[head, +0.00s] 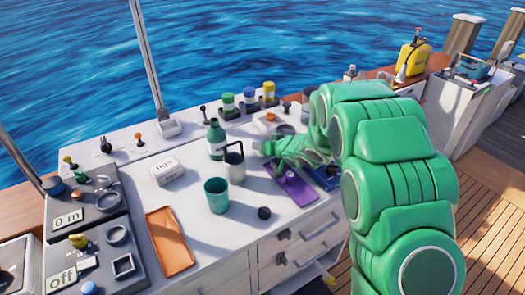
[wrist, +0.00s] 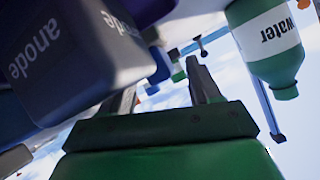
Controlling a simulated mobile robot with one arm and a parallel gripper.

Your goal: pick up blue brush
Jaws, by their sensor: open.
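I cannot make out a blue brush for certain in either view. My gripper (head: 265,148) is low over the white counter in the head view, near the purple tray (head: 293,188). In the wrist view my gripper (wrist: 166,88) has its two grey fingers apart, with nothing clearly held between them. A dark box marked "anode" (wrist: 75,60) is close on the left of the wrist view and covers part of the left finger. A small blue item (wrist: 160,68) shows beyond the fingers, too unclear to name.
A green bottle (head: 216,140) stands left of my gripper; a bottle marked "water" (wrist: 268,38) shows in the wrist view. A blue tray (head: 326,176) is partly behind my arm. An orange tray (head: 168,240) lies front left.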

